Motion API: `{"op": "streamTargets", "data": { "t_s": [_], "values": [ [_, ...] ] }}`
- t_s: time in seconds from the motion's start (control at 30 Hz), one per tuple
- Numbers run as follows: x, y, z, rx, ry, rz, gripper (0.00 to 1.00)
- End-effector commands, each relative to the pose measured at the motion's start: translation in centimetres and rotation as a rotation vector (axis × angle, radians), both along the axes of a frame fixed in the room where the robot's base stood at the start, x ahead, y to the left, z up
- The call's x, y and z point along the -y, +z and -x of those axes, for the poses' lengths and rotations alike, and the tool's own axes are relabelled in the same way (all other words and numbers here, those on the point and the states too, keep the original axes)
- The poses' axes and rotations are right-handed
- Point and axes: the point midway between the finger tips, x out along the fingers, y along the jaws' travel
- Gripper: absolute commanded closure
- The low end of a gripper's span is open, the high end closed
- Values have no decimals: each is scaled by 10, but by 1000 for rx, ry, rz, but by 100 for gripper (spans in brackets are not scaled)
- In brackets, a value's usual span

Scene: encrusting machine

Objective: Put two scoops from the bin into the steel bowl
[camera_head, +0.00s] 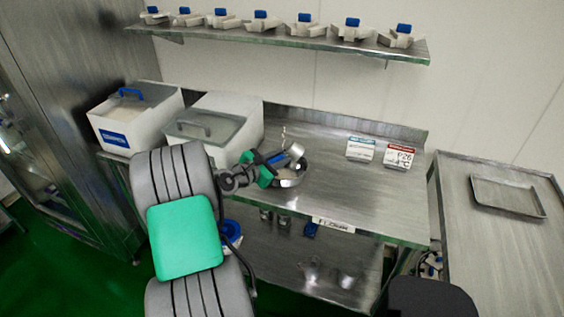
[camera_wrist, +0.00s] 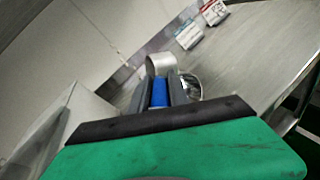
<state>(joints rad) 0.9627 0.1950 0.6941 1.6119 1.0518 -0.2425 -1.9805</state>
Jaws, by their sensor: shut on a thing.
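My gripper (camera_head: 265,168) is shut on the blue handle of a metal scoop. The scoop's steel cup (camera_head: 296,150) is tilted just above the steel bowl (camera_head: 290,176). In the wrist view the blue handle (camera_wrist: 160,92) sits between the fingers, with the cup (camera_wrist: 160,64) beyond it. The bowl (camera_wrist: 191,86) shows partly behind the fingers there. The bowl stands on the steel table, partly hidden by the scoop and gripper. Two white bins with clear lids stand left of the bowl: one (camera_head: 115,132) with a blue handle and label, one (camera_head: 215,132) nearer the bowl. The scoop's contents cannot be made out.
Two small sign cards, blue-topped (camera_head: 361,149) and red-topped (camera_head: 398,157), stand at the table's back right. The steel table (camera_head: 340,190) is clear right of the bowl. A wall shelf (camera_head: 290,39) holds several blue-topped items. A tray (camera_head: 508,196) lies on the right-hand table.

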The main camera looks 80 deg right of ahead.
Motion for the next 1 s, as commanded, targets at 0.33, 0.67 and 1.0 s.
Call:
{"op": "streamTargets", "data": {
  "t_s": [0.33,0.67,1.0],
  "values": [
    [1,-7,-13,-332,3,-32,100],
    [3,-16,-26,-767,-1,-70,100],
    [3,-17,-28,-824,-1,-75,100]
  ]
}}
